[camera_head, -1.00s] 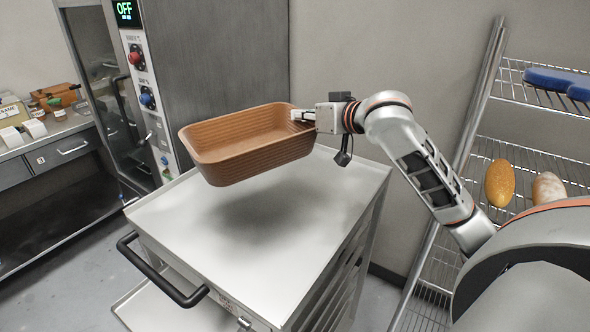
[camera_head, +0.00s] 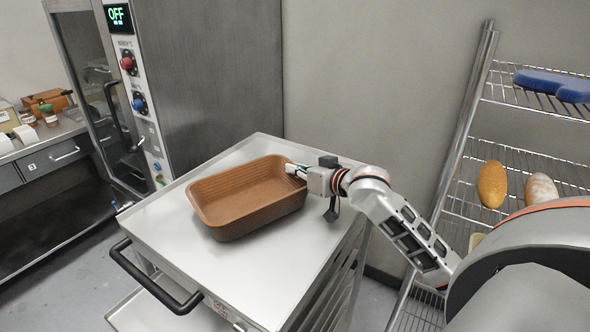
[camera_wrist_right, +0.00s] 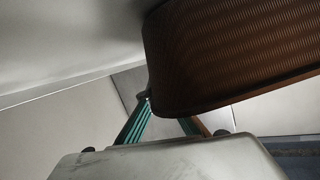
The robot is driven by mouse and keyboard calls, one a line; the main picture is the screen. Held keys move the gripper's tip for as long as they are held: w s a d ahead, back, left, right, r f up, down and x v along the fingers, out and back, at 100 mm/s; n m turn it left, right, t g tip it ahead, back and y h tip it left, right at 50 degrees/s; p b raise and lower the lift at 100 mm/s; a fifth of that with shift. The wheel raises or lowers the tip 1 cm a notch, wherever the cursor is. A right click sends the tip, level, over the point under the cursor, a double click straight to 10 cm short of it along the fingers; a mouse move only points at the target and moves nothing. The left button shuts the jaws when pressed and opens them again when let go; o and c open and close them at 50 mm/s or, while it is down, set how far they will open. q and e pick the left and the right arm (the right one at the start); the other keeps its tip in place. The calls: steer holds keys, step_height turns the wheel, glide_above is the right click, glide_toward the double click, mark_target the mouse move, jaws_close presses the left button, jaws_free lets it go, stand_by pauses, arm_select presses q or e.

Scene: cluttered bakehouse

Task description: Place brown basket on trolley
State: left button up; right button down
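The brown basket (camera_head: 247,205) is a ribbed, empty, open-topped oblong. In the head view it sits low over the trolley (camera_head: 165,235), level and apparently resting on its bare metal top; a small gap underneath cannot be ruled out. My right gripper (camera_head: 294,169) is at the basket's right end with its fingers at the rim, shut on the wall. In the right wrist view the basket (camera_wrist_right: 235,55) fills the upper right and hides part of one finger; the green-padded finger (camera_wrist_right: 138,122) shows beside its edge. My left gripper is not in view.
A tall oven (camera_head: 215,75) stands behind the trolley. A wire rack (camera_head: 520,150) with loaves and blue items stands at the right. A black handle (camera_head: 155,280) is on the trolley's near left side. The trolley top is clear around the basket.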

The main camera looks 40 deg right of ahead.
steer(key=c, duration=2.3)
jaws_free()
steer(key=shift+f, duration=0.1)
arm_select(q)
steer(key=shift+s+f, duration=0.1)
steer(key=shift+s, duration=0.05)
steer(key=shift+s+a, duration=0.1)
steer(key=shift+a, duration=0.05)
arm_select(e)
steer(key=shift+s, duration=0.25)
steer(key=v, duration=1)
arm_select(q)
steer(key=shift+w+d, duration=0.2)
arm_select(e)
steer(key=shift+v, duration=0.8)
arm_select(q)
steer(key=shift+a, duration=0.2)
arm_select(e)
steer(key=shift+a, duration=0.1)
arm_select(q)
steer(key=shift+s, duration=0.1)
